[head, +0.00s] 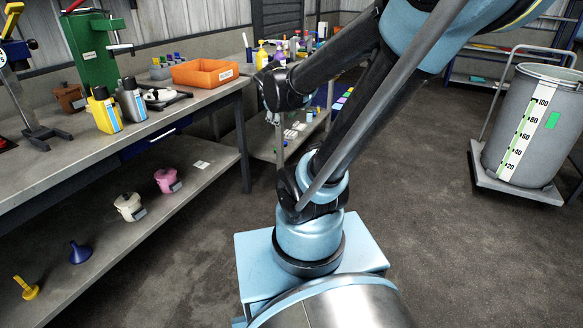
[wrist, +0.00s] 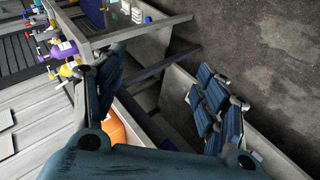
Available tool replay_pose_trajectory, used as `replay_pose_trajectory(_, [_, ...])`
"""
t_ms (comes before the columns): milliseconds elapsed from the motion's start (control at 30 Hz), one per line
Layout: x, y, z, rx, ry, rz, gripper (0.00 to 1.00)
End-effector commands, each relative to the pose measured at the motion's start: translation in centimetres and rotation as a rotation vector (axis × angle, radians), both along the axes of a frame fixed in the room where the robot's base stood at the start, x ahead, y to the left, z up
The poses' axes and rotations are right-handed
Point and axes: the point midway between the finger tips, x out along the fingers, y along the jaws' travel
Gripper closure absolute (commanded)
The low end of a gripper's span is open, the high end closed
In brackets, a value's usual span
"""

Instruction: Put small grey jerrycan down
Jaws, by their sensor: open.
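The small grey jerrycan (head: 131,100) with a dark cap and a blue-and-white label stands upright on the workbench (head: 60,155) in the head view. It is right beside a yellow jerrycan (head: 104,110). My gripper (wrist: 158,85) shows in the wrist view with its dark blue fingers spread wide and nothing between them. The grey jerrycan is not visible in the wrist view. In the head view I cannot make out the fingers; the dark end of my forearm is right of the bench.
An orange tray (head: 204,73), a black-and-white device (head: 160,97) and a green machine (head: 96,48) occupy the bench. Pots (head: 129,206) and funnels (head: 80,252) stand on its lower shelf. A large grey drum (head: 535,125) stands on a cart at right. The floor between is clear.

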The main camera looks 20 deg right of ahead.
Motion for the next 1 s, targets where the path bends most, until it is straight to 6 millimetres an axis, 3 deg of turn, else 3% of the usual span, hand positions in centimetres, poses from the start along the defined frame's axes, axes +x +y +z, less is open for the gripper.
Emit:
replay_pose_trajectory(200, [-8.8, -1.6, -4.4, 0.289, 0.173, -0.307, 0.34])
replay_pose_trajectory(400, [-16.5, -0.6, -7.6, 0.517, 0.333, -0.564, 0.34])
replay_pose_trajectory(500, [-19.2, 0.2, -8.5, 0.595, 0.395, -0.656, 0.34])
replay_pose_trajectory(700, [-21.8, 1.4, -9.3, 0.667, 0.46, -0.746, 0.34])
replay_pose_trajectory(1000, [-22.0, 1.5, -9.3, 0.672, 0.465, -0.751, 0.34])
